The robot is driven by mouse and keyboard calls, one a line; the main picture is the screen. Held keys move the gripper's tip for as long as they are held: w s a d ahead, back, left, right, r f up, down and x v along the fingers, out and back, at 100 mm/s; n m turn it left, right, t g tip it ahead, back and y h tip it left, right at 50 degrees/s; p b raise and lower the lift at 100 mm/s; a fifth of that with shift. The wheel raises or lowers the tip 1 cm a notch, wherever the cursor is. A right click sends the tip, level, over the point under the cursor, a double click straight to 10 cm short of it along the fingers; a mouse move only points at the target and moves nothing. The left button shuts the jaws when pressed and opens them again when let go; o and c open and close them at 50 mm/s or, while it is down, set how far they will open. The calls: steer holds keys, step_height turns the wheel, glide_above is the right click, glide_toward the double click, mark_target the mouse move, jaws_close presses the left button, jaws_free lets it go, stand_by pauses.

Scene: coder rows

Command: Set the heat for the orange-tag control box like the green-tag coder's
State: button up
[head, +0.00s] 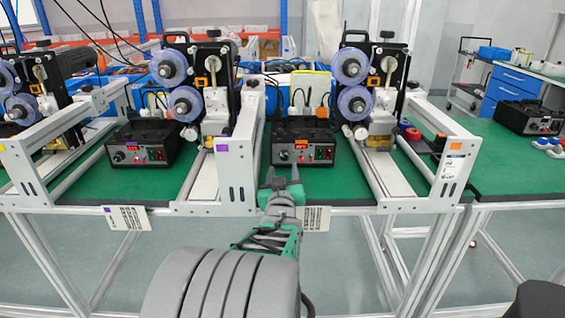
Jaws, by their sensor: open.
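The control box with an orange patch (303,143) on its front is black and sits on the green bench in the middle. A knob shows on its left side and small red and green lights on its right; the knob's setting is too small to read. An orange tag (456,146) is on the white frame post to its right. My gripper (281,176) is open and empty, in front of and just below this box's left side, apart from the knob as far as I can see. I cannot make out a green tag on any coder.
Another black control box (141,143) with a purple tag stands at left, and a purple tag (222,147) marks the post between. A further box (528,116) sits on the right bench. White coder frames and rollers flank the middle box. Label cards hang from the bench edge.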

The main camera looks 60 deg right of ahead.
mark_target(284, 158)
steer(key=x, duration=0.6)
steer(key=shift+c, duration=0.6)
jaws_close()
